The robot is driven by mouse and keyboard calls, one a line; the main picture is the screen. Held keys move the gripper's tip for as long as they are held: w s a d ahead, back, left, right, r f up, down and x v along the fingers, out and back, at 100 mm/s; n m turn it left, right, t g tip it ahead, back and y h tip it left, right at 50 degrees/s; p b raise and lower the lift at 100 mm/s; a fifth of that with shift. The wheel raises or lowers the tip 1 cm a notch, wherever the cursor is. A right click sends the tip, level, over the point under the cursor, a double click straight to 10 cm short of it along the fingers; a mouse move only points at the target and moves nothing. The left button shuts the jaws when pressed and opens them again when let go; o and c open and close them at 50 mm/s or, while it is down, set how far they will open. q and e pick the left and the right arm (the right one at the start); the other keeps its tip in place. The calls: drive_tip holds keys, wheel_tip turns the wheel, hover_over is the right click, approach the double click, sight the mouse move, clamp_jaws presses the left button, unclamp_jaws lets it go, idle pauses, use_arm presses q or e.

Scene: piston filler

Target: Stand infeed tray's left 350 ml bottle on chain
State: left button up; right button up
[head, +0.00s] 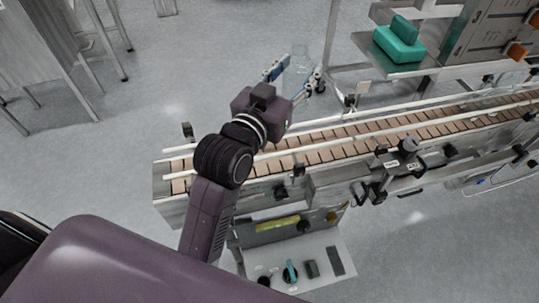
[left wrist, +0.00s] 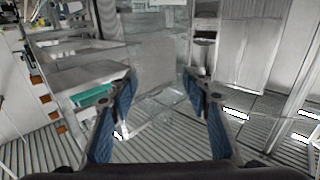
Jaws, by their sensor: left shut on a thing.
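My left gripper (head: 292,77) is beyond the far side of the conveyor in the head view. Its blue-padded fingers are shut on a clear bottle (head: 301,61), which looks roughly upright. In the left wrist view the fingers (left wrist: 160,100) stand either side of the see-through bottle (left wrist: 157,72), whose outline is faint. The chain (head: 330,151) is a run of tan slats between pale guide rails, and the bottle appears past its far rail. I cannot tell the bottle's height. The infeed tray is not clearly seen. My right gripper is not in view.
A grey clamp-like fixture (head: 392,168) sits at the near rail. A control panel (head: 300,268) stands in front of the conveyor. Teal boxes (head: 399,43) rest on a shelf at the upper right. The chain's left stretch shows no bottles.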

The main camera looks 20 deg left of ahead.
sight(297, 114)
use_arm(q)
drive_tip(key=shift+w+d+r, duration=0.2)
drive_tip(key=shift+r, duration=0.2)
drive_tip(key=shift+w+d+r, duration=0.15)
drive_tip(key=shift+d+r, duration=0.05)
drive_tip(key=shift+r, duration=0.2)
wheel_tip(297, 114, down, 15)
drive_tip(key=shift+w+r+b, duration=0.15)
drive_tip(key=shift+r+b, duration=0.05)
drive_tip(key=shift+b, duration=0.25)
drive_tip(key=shift+f, duration=0.65)
wheel_tip(297, 114, down, 4)
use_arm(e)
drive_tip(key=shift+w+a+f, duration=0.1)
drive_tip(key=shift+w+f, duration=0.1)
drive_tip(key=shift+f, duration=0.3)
use_arm(q)
drive_tip(key=shift+f, duration=0.1)
drive_tip(key=o, duration=1.3)
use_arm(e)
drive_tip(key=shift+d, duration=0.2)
